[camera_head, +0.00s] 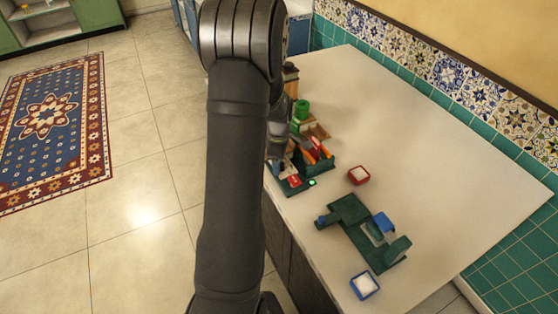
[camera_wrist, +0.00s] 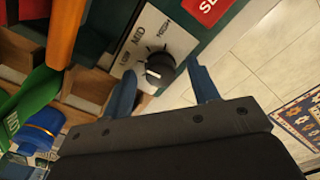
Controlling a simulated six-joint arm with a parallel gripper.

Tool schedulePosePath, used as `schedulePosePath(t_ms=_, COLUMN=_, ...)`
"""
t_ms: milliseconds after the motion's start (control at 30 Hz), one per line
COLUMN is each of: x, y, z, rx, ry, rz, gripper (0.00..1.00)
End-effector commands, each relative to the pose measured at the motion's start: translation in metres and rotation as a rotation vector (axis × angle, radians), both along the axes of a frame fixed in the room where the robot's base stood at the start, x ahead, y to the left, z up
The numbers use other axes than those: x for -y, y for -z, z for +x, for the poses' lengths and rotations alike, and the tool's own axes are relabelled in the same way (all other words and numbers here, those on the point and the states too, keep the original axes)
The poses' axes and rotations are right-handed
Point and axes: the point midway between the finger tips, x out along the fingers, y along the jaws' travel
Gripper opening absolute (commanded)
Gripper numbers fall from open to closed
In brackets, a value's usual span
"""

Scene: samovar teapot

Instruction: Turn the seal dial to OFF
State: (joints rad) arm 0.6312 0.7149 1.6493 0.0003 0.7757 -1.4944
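The dial (camera_wrist: 160,68) is a small black knob with a light mark, on a pale plate lettered LOW, MID and HIGH. No OFF lettering is readable, and I cannot tell exactly where the mark points. My gripper (camera_wrist: 162,72) is open. In the wrist view its two blue fingers appear on either side of the dial, with a gap beside the knob; contact is unclear. A red panel (camera_wrist: 208,10) with cut-off white letters starting "SE" is next to the plate.
In the wrist view, orange, green and blue parts (camera_wrist: 42,128) and wooden slots are left of the dial. On the white counter (camera_head: 430,130) are a red tray (camera_head: 358,183), a blue tray (camera_head: 366,294) and a dark green device (camera_head: 352,209). The counter's far right is clear.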

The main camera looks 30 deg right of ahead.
Motion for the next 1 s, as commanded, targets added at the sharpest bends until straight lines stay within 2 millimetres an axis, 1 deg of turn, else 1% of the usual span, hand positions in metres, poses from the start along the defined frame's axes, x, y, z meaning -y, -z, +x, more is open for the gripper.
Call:
schedulePosePath(t_ms=233, x=0.0, y=-0.002, z=0.0, rx=0.0, ry=0.0, rz=0.0, gripper=0.55)
schedulePosePath(t_ms=367, x=0.0, y=-0.016, z=0.0, rx=0.002, ry=0.0, rz=-0.001, gripper=0.55)
schedulePosePath(t_ms=467, x=0.0, y=-0.035, z=0.0, rx=0.003, ry=0.0, rz=-0.003, gripper=0.55)
schedulePosePath(t_ms=800, x=0.0, y=-0.118, z=0.0, rx=0.003, ry=0.0, rz=-0.003, gripper=0.55)
schedulePosePath(t_ms=900, x=0.0, y=-0.139, z=0.0, rx=0.003, ry=0.0, rz=-0.003, gripper=0.55)
schedulePosePath(t_ms=1000, x=0.0, y=-0.155, z=0.0, rx=0.002, ry=0.0, rz=-0.001, gripper=0.55)
